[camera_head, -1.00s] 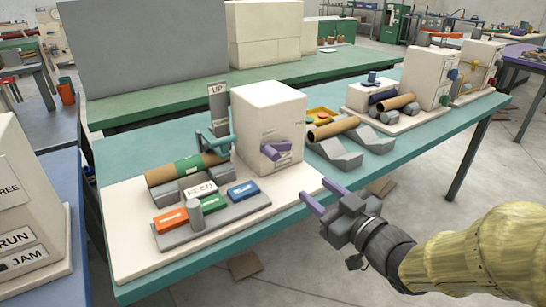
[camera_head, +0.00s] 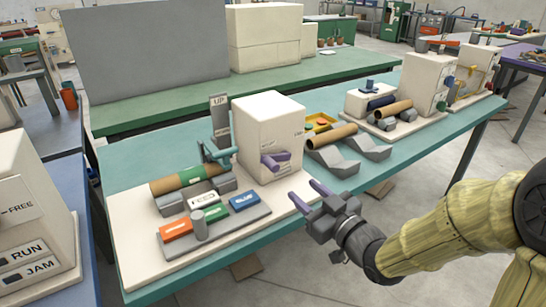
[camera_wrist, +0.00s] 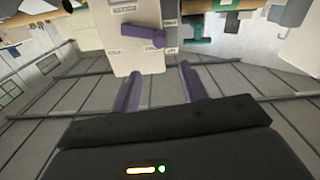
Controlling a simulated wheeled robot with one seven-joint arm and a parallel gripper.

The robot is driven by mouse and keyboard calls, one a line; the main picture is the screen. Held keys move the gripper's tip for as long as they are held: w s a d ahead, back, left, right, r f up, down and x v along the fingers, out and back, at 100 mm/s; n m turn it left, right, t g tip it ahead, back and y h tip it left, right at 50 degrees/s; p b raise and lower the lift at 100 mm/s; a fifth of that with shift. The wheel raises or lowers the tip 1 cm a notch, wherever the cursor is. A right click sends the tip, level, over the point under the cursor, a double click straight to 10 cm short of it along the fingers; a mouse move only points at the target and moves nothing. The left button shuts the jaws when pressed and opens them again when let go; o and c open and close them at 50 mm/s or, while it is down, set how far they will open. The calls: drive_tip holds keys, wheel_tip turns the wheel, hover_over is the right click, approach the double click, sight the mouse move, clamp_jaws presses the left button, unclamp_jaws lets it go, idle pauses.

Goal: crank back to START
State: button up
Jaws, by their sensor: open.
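The spiral winder is a cream box (camera_head: 268,125) on a cream base plate (camera_head: 140,262) on the teal table. Its purple crank handle (camera_head: 275,160) sticks out of the box's front face. The handle also shows in the wrist view (camera_wrist: 143,34), above and ahead of my fingers. Small labels beside it are too small to read, so I cannot tell which one marks START. My gripper (camera_head: 307,194) has two purple fingers spread apart and empty. It is in front of the box, to the lower right of the handle and apart from it. In the wrist view the fingertips (camera_wrist: 158,78) point toward the box.
Left of the box are a cardboard tube with a green band (camera_head: 190,178), a teal lever (camera_head: 217,150) by an UP sign, and a panel of coloured blocks (camera_head: 213,233). More tubes on grey cradles (camera_head: 333,158) stand to the right. The floor before the table is open.

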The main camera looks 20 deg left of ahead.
sight(276, 168)
drive_tip(key=p+x, duration=0.2)
drive_tip(key=x, duration=0.2)
drive_tip(key=p+x, duration=0.2)
drive_tip(key=x, duration=0.3)
drive_tip(key=p+x, duration=0.2)
drive_tip(key=x, duration=0.2)
drive_tip(key=shift+w+a+f, duration=0.2)
drive_tip(key=shift+f, duration=0.1)
clamp_jaws()
